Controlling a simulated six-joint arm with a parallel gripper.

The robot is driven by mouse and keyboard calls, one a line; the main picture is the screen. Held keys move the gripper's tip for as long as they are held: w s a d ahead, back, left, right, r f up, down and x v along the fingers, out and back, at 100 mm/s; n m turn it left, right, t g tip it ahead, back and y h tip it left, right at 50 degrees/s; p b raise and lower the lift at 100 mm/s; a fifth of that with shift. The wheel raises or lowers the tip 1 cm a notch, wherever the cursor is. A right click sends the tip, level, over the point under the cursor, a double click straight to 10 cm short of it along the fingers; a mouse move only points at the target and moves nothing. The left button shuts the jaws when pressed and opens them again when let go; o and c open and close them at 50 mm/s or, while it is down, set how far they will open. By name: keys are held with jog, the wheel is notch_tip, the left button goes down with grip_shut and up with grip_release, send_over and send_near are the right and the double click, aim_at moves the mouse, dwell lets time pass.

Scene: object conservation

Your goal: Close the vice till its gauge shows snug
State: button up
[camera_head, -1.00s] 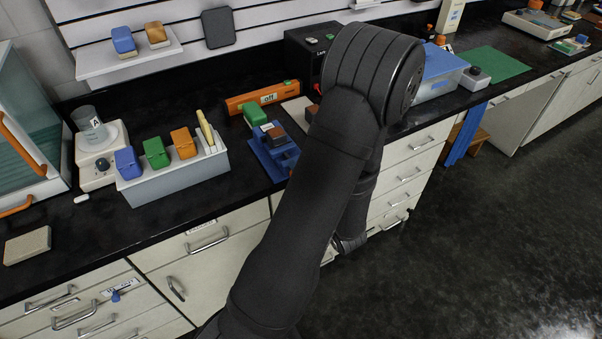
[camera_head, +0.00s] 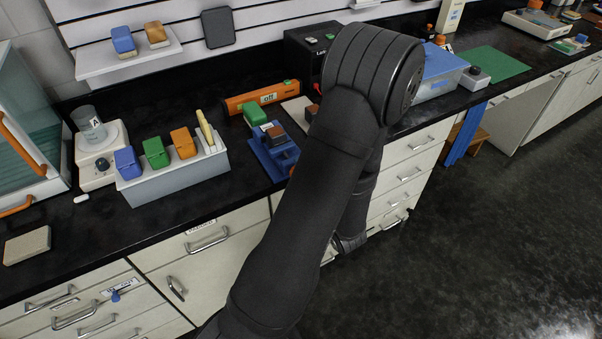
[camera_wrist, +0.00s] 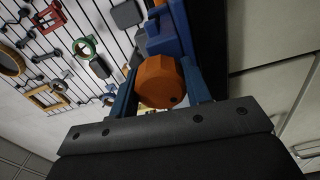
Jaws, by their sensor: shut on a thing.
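The blue vice (camera_head: 266,158) stands on the dark bench, left of my arm, with a brown block (camera_head: 276,132) at its top. Its right side is partly hidden by my arm. In the wrist view the vice's blue body (camera_wrist: 165,40) lies beyond an orange faceted knob (camera_wrist: 158,80). My gripper (camera_wrist: 160,88) is shut on this knob, one finger on each side. In the head view my gripper is hidden behind my arm. I cannot make out a gauge reading.
A grey rack (camera_head: 175,181) with coloured blocks stands to the left. A blue-lidded box (camera_head: 440,75) is to the right. The front-left bench has some free room.

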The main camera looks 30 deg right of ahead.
dwell(0.3)
jog(key=o, duration=1)
jog(key=s, duration=1.7)
jog(key=shift+s, duration=0.2)
jog(key=shift+w, duration=0.1)
jog(key=w, duration=1.5)
jog(key=shift+s, duration=0.1)
